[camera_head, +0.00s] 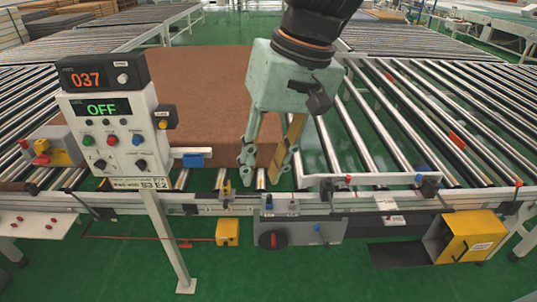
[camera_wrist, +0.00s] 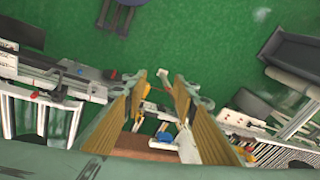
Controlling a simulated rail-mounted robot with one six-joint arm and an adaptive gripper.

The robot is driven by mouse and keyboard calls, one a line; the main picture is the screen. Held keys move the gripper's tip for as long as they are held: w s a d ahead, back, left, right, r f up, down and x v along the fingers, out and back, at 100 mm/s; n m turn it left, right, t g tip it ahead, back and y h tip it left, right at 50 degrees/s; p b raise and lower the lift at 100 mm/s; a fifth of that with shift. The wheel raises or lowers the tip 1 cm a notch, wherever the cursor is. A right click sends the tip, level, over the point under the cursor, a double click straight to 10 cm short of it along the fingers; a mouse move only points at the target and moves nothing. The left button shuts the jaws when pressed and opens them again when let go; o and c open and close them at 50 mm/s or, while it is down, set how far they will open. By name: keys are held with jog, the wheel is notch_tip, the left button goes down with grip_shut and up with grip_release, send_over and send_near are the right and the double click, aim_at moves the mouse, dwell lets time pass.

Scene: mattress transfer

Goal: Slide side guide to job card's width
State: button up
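My gripper (camera_head: 265,172) points down over the front edge of the roller conveyor, with its two fingers apart and nothing between them. It also shows open in the wrist view (camera_wrist: 166,80). A pale rail that looks like the side guide (camera_head: 365,179) lies along the front of the rollers to the right of my gripper, apart from it. A red knob (camera_head: 348,179) and a blue knob (camera_head: 418,179) sit on it. A small printed label (camera_head: 140,184), possibly the job card, is under the control panel. Its print is too small to read fully.
A brown mattress (camera_head: 190,85) lies on the rollers behind my gripper. The control panel (camera_head: 108,130) at left reads OFF, under a display (camera_head: 88,79) reading 037. A yellow box (camera_head: 470,237) hangs at front right.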

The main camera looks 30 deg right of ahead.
jog(key=w+d+f+m, duration=0.5)
jog(key=w+d+f, duration=0.1)
jog(key=w+d, duration=0.25)
jog(key=m+h, duration=0.3)
jog(key=m, duration=1.4)
send_over(358, 213)
jog(key=s+a, duration=0.1)
jog(key=s, duration=0.2)
notch_tip(358, 213, down, 26)
jog(key=shift+w+a+p, duration=0.2)
jog(key=shift+p, duration=0.2)
jog(key=shift+f, duration=0.25)
jog(key=shift+w+d+f+b, duration=0.2)
jog(key=shift+w+f+b, duration=0.2)
jog(key=shift+f+b, duration=1.55)
jog(key=shift+w+d+f+b, duration=0.3)
jog(key=shift+f+b, duration=1)
jog(key=shift+f, duration=1.1)
jog(key=shift+w+d+f+b, duration=0.15)
jog(key=shift+w+f+b, duration=0.3)
jog(key=shift+f+b, duration=1.5)
jog(key=shift+f, duration=0.25)
jog(key=shift+c, duration=0.7)
